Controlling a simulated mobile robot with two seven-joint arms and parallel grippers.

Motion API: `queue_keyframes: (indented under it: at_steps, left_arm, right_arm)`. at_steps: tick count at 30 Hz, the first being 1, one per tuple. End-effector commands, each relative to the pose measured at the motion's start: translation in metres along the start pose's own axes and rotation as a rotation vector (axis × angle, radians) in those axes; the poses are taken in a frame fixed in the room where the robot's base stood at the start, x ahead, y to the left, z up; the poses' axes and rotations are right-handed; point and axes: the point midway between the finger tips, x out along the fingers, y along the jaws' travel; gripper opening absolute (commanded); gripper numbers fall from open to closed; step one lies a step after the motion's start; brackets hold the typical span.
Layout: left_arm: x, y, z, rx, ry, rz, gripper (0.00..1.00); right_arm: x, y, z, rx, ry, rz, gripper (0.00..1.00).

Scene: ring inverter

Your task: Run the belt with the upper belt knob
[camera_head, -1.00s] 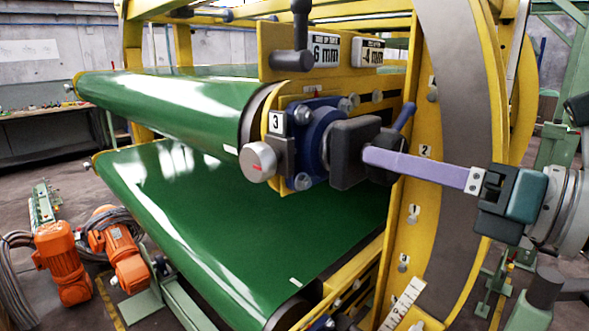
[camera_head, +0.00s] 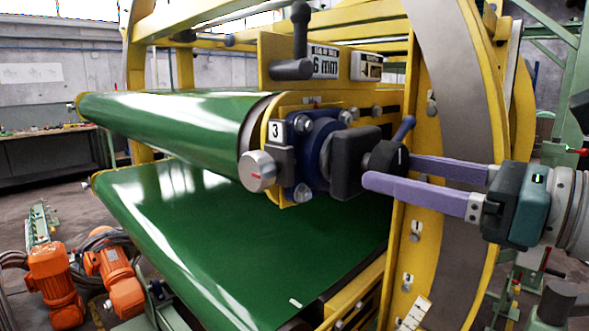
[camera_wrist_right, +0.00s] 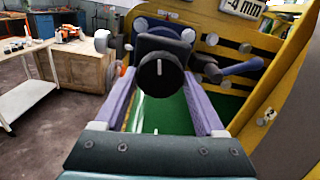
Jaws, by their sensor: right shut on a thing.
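The upper belt knob looks to be the round black knob (camera_head: 385,158) with a white mark, on a dark block beside the upper green roller (camera_head: 175,115). In the right wrist view the knob (camera_wrist_right: 160,73) faces me, its white line near upright. My right gripper (camera_head: 388,171) has its two purple fingers on either side of this knob and is shut on it. The fingers also flank it in the wrist view (camera_wrist_right: 158,82). The contact at the far finger is partly hidden in the head view. My left gripper is not in view.
A grey knob with a red mark (camera_head: 257,171) and a blue lever (camera_head: 404,127) are close by. A black crank (camera_head: 298,45) stands above. The yellow frame ring (camera_head: 425,70) is close to my right fingers. Orange motors (camera_head: 54,279) stand on the floor at left.

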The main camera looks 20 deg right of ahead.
Motion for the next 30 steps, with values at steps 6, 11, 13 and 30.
queue_keyframes:
  at_steps: [6, 11, 13, 30]
  left_arm:
    - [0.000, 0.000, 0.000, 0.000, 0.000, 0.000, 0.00]
    - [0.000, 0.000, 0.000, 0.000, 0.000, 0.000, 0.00]
    - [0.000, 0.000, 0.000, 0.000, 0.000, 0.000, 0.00]
    - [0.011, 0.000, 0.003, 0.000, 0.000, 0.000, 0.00]
  right_arm:
    - [0.000, 0.000, 0.000, -0.001, 0.001, 0.001, 0.16]
    - [0.000, 0.000, 0.000, 0.000, 0.001, 0.001, 0.79]
    - [0.000, 0.000, 0.000, 0.000, 0.001, 0.001, 0.86]
    - [-0.015, 0.001, -0.005, 0.002, 0.001, -0.002, 1.00]
